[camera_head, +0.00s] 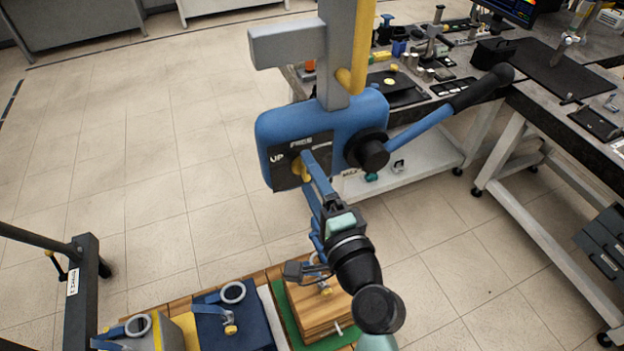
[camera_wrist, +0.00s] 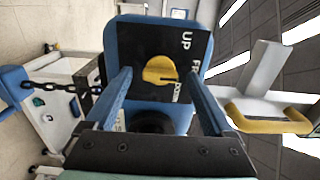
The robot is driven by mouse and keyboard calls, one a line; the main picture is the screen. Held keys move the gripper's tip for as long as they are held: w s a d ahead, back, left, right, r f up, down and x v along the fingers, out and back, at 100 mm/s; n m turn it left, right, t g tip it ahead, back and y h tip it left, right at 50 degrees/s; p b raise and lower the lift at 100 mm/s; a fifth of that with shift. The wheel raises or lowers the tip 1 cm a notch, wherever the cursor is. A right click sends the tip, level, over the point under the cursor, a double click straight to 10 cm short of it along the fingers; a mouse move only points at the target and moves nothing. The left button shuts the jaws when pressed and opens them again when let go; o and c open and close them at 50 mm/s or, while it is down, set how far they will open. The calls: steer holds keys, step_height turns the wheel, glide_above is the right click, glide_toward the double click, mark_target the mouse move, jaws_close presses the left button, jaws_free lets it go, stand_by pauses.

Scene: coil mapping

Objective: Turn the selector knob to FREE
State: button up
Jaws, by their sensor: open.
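The yellow selector knob (camera_wrist: 159,71) sits on a black plate (camera_wrist: 150,45) on the front of a blue lever hoist (camera_head: 270,125). In the wrist view the plate reads UP, a partly hidden FR..., and DOWN beside the knob. A dark mark on the knob runs toward the right; I cannot tell which label it is set to. In the head view the knob (camera_head: 299,169) shows beside my fingers. My gripper (camera_wrist: 160,75) is open, with its blue fingers on either side of the knob. No contact shows; the depth gap is unclear.
The hoist's lever (camera_head: 430,122) with black grip sticks out to the right. A grey and yellow hook (camera_head: 352,60) is above the hoist. A chain (camera_wrist: 68,88) hangs at left in the wrist view. Pallet loads (camera_head: 230,325) lie below; a cluttered workbench (camera_head: 440,95) stands behind.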

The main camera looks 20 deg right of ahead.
steer(key=shift+s, duration=0.1)
steer(key=s+b, duration=0.5)
steer(key=s, duration=0.7)
steer(key=shift+s+d, duration=0.2)
steer(key=shift+s, duration=0.2)
steer(key=w+a+r+n+t, duration=0.25)
steer(key=w+r+n, duration=0.2)
steer(key=r, duration=0.45)
steer(key=w+a+r+n+t, duration=0.1)
steer(key=w+a+r+n, duration=0.3)
steer(key=r+n, duration=0.3)
steer(key=s+a+r+n+t, duration=0.2)
steer(key=r, duration=0.6)
steer(key=s+a+r+n+t, duration=0.2)
steer(key=a+r, duration=0.1)
steer(key=r, duration=0.6)
steer(key=s+a+r+n+t, duration=0.2)
steer(key=r, duration=0.6)
steer(key=shift+s+a+r+h, duration=0.15)
steer(key=shift+s+a+h, duration=0.15)
steer(key=shift+a, duration=0.1)
